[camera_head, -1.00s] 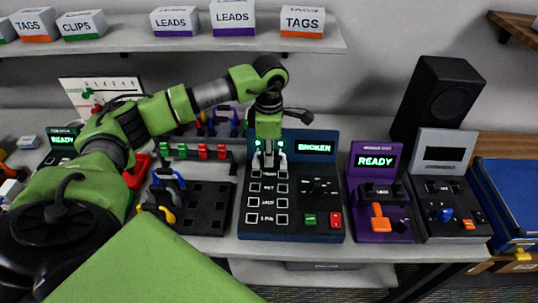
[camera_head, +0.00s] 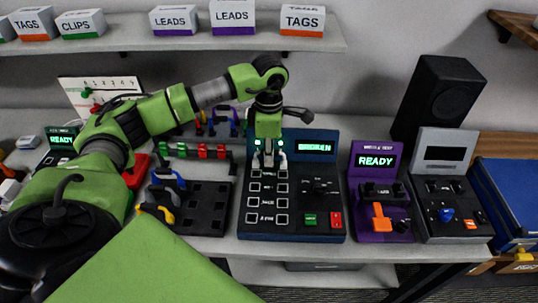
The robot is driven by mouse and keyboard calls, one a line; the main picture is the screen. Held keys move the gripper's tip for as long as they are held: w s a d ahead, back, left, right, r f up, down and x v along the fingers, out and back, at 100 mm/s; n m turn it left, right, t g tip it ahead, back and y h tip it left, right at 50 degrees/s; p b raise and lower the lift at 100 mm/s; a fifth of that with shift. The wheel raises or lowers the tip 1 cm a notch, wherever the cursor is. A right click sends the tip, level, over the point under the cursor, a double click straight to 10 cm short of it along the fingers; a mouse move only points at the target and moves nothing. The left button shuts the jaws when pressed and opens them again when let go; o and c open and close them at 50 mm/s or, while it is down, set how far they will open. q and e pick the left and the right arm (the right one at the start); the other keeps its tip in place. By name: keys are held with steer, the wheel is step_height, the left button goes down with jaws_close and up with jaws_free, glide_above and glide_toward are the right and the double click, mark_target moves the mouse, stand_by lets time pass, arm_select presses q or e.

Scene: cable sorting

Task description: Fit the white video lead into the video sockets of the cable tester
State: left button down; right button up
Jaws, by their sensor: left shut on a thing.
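The cable tester (camera_head: 327,222) is a dark blue box in the middle of the bench, with a lit green screen (camera_head: 315,147) that reads BROKEN. Pairs of white-framed sockets (camera_head: 267,203) run down its left side. My left gripper (camera_head: 269,162) points down over the topmost sockets and hides them. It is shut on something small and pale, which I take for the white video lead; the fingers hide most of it. I cannot tell whether a plug is seated in a socket. My right gripper is not in view.
A dark holed block (camera_head: 204,208) with blue and yellow leads (camera_head: 165,195) stands left of the tester. A rack with green and red clips (camera_head: 205,152) is behind it. A purple READY unit (camera_head: 376,160), a grey unit (camera_head: 445,153) and a black speaker (camera_head: 436,95) stand right.

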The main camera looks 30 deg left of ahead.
arm_select(q)
steer(key=shift+f, duration=0.2)
steer(key=shift+f+b, duration=0.25)
steer(key=shift+b, duration=0.2)
steer(key=shift+f+b, duration=0.45)
steer(key=shift+b, duration=0.15)
stand_by(0.9)
steer(key=c, duration=2)
jaws_free()
steer(key=o, duration=0.6)
steer(key=shift+c, duration=0.2)
steer(key=shift+r, duration=0.15)
